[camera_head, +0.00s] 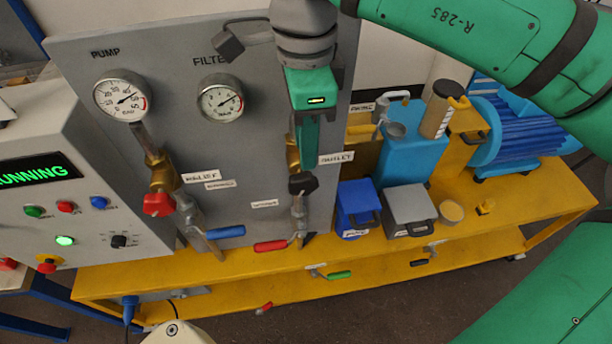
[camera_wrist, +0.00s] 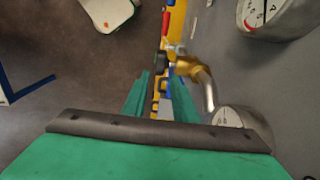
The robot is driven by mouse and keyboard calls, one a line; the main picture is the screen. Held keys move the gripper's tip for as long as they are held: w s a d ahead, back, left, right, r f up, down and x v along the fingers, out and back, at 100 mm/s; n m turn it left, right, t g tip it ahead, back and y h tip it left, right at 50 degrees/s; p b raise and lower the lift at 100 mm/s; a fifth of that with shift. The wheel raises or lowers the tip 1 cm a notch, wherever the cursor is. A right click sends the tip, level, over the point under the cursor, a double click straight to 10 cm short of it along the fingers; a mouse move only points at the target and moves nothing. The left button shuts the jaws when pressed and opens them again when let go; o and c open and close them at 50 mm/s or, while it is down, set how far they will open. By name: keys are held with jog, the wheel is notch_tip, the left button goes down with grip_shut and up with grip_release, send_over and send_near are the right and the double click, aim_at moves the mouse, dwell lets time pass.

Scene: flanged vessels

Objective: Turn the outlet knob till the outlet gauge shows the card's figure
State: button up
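The outlet knob (camera_head: 302,184) is black and sits on a brass valve on the grey panel, by the label OUTLET (camera_head: 335,157). In the wrist view a dark knob (camera_wrist: 161,62) shows beyond my fingers, beside a brass fitting (camera_wrist: 187,66). My gripper (camera_head: 307,166) points down just above the knob, and I see no contact. In the wrist view its fingers (camera_wrist: 160,80) stand apart with nothing held. The outlet gauge is hidden behind my wrist in the head view. A gauge on a bent pipe (camera_wrist: 230,117), seemingly the outlet's, is partly covered, its reading unclear. No readable card figure shows.
The pump gauge (camera_head: 121,96) and filter gauge (camera_head: 220,98) are on the panel at left. A red knob (camera_head: 158,204), blue lever (camera_head: 226,232) and red lever (camera_head: 270,245) stick out below. Blue and grey boxes (camera_head: 408,208) stand right of the knob on the yellow bench (camera_head: 520,215).

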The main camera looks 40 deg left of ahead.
aim_at(305, 175)
notch_tip(305, 175, down, 9)
jog(key=shift+f, duration=0.1)
dwell(0.3)
grip_shut()
